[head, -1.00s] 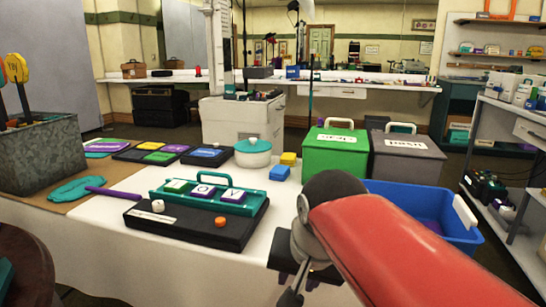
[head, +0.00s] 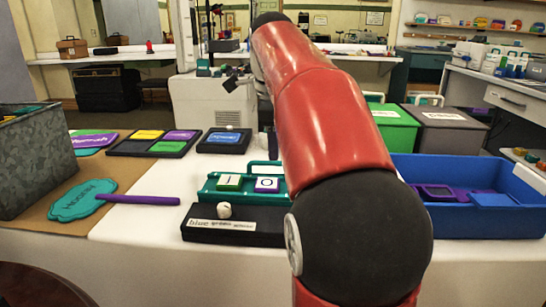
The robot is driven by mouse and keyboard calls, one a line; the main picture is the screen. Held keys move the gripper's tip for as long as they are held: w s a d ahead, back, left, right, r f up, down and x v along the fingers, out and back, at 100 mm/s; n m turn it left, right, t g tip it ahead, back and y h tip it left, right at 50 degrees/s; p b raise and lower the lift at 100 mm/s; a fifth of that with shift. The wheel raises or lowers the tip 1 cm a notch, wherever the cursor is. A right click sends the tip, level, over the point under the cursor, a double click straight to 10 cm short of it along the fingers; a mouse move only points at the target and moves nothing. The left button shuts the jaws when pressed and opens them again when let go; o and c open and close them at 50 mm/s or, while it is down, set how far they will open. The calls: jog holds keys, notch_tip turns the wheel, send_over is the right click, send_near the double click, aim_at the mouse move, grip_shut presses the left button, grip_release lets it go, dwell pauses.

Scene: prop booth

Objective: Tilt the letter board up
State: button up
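The letter board is a teal tray (head: 210,188) with a raised bar along its back, low on a black base (head: 234,232). A green-faced tile (head: 229,182) and a purple-edged tile with an "O" (head: 266,185) show on it. My red arm hides the board's right end.
A purple rod (head: 138,199) and a teal plaque (head: 84,201) lie left of the base. A blue bin (head: 480,220) stands right, before a green box (head: 396,130) and a grey box (head: 447,133).

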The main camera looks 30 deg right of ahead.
aim_at(274, 164)
jog(key=shift+w+d+f, duration=0.1)
jog(key=shift+f, duration=0.7)
jog(key=shift+w+d+f, duration=0.1)
jog(key=shift+f, duration=0.65)
jog(key=shift+c, duration=0.3)
grip_shut()
